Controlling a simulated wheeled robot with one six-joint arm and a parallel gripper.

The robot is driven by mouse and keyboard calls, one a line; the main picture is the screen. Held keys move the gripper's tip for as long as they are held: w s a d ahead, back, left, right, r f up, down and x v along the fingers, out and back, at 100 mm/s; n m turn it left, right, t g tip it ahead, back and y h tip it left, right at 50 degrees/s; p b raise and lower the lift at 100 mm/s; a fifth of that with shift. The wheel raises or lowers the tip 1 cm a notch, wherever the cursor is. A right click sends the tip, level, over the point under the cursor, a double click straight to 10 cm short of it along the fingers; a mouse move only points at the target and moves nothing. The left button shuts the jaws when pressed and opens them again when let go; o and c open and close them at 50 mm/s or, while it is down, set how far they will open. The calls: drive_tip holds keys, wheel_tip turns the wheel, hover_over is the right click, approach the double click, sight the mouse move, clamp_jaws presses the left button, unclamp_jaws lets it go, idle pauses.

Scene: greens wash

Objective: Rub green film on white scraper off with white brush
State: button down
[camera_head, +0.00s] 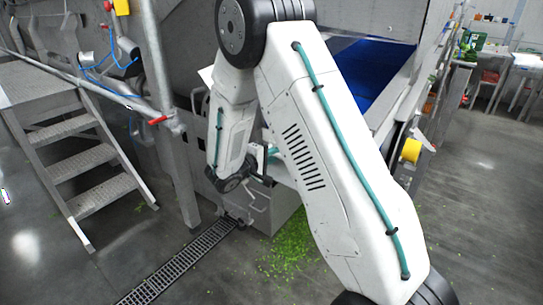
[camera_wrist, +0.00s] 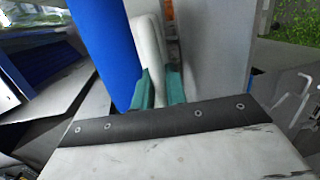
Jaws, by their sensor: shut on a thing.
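In the wrist view the teal fingers of my gripper (camera_wrist: 160,88) are shut around a narrow pale object that looks like the white brush (camera_wrist: 147,48). Its bristles cannot be made out. Just in front lies a broad white plate (camera_wrist: 170,158) with dark streaks and a black bolted strip (camera_wrist: 150,124) along its edge, which looks like the scraper. The lower ends of the fingers are close to the strip; contact cannot be told. No green film is clear on the plate. In the head view my gripper is mostly hidden behind my arm.
A blue belt (camera_head: 370,72) runs through the grey machine; a blue surface (camera_wrist: 99,45) stands close left of the fingers. Green scraps (camera_head: 288,250) lie on the floor beside a drain grate (camera_head: 180,262). Metal steps (camera_head: 78,150) stand left. A yellow part (camera_head: 411,150) is at right.

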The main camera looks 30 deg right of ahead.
drive_tip(key=shift+s+d, duration=0.8)
drive_tip(key=shift+s, duration=1.45)
drive_tip(key=shift+s+d, duration=0.85)
drive_tip(key=shift+s, duration=1.4)
drive_tip(key=shift+s+d, duration=0.8)
drive_tip(key=shift+s, duration=1.45)
drive_tip(key=shift+w+a, duration=0.1)
drive_tip(key=shift+w, duration=0.05)
drive_tip(key=shift+w+a, duration=0.25)
drive_tip(key=shift+w, duration=0.5)
drive_tip(key=shift+w+a, duration=0.2)
drive_tip(key=shift+w, duration=0.6)
drive_tip(key=shift+w+a, duration=0.25)
drive_tip(key=shift+w, duration=0.5)
drive_tip(key=shift+w+a, duration=0.4)
drive_tip(key=shift+w, duration=0.55)
drive_tip(key=shift+w+a, duration=0.45)
drive_tip(key=shift+w, duration=0.55)
drive_tip(key=shift+w+a, duration=0.4)
drive_tip(key=shift+w, duration=0.55)
drive_tip(key=shift+w+a, duration=0.25)
drive_tip(key=shift+w, duration=0.7)
drive_tip(key=shift+w+a, duration=0.25)
drive_tip(key=shift+w, duration=0.65)
drive_tip(key=v, duration=0.6)
drive_tip(key=shift+s+f, duration=0.4)
